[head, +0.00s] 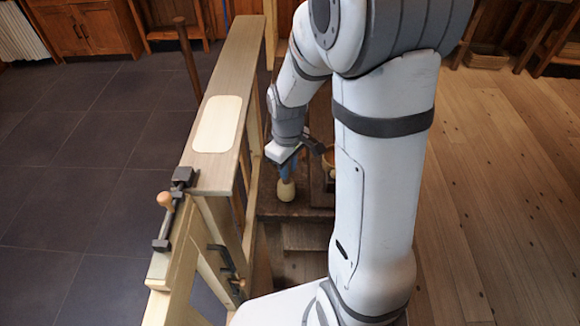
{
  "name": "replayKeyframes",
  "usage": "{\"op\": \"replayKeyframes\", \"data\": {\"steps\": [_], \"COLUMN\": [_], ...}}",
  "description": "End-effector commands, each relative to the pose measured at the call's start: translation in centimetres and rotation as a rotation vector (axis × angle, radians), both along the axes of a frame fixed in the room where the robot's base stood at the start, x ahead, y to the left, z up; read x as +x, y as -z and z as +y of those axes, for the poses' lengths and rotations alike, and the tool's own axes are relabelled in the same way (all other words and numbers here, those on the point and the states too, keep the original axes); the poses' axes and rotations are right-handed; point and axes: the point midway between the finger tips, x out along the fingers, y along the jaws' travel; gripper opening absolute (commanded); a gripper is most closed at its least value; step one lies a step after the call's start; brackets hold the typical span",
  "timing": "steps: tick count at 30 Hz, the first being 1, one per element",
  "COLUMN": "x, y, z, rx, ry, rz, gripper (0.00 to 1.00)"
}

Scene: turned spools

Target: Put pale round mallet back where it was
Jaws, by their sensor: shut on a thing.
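The pale round mallet (286,190) hangs below my gripper (290,161), pale rounded end down and a blue part at the top between the jaws. My gripper is shut on that blue part. The mallet's lower end is over or on a dark wooden surface (297,210); I cannot tell whether it touches. My arm hides much of what lies to the right.
A tall pale wooden frame (243,60) stands just left of my gripper, with a pale rounded-corner patch (217,124) on top. A clamp with a wooden knob (166,200) sits at its near end. A tan round object (328,157) is partly hidden right of my gripper.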

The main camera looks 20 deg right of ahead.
Motion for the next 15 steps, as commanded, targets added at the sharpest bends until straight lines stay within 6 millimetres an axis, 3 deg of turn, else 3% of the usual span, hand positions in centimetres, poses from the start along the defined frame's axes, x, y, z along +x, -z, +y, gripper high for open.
{"op": "replayKeyframes", "data": {"steps": [12, 13, 15], "x": [0.03, 0.02, 0.02], "y": [0.81, 0.80, 0.69], "z": [0.05, 0.04, 0.05], "rx": [0.000, 0.000, 0.000], "ry": [0.000, -0.001, -0.001], "rz": [-0.001, -0.001, -0.001], "gripper": [0.00, 0.21, 0.26]}}
